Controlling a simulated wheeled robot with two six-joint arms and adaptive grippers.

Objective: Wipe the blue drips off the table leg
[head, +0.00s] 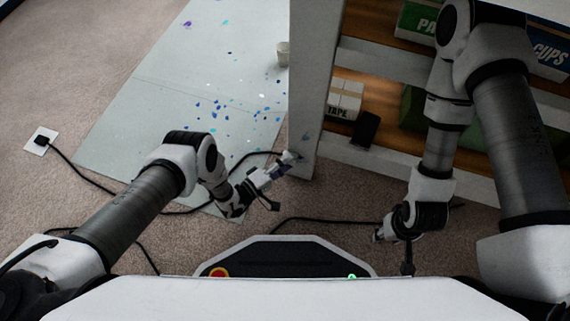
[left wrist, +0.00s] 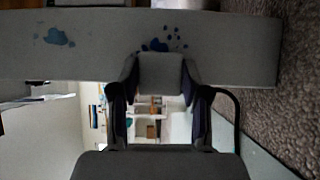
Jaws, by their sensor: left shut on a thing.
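The white table leg (head: 312,70) stands near the middle of the head view and crosses the top of the left wrist view (left wrist: 230,52). It has a blue smear (left wrist: 57,38) at left and a blue patch with several dots (left wrist: 155,45) nearer the fingers. My left gripper (head: 286,162), also in the left wrist view (left wrist: 160,88), is shut on a grey folded cloth or pad (left wrist: 160,70). The pad is at the leg beside the dotted patch; I cannot tell if it touches. My right gripper (head: 388,236) hangs low at right, its jaws unclear.
A pale sheet (head: 150,110) with several blue and purple spots lies on the carpet, with a white cup (head: 283,53) beside the leg. Black cables (head: 90,180) cross the floor. Shelves at right hold a tape box (head: 345,98) and a dark item (head: 366,128).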

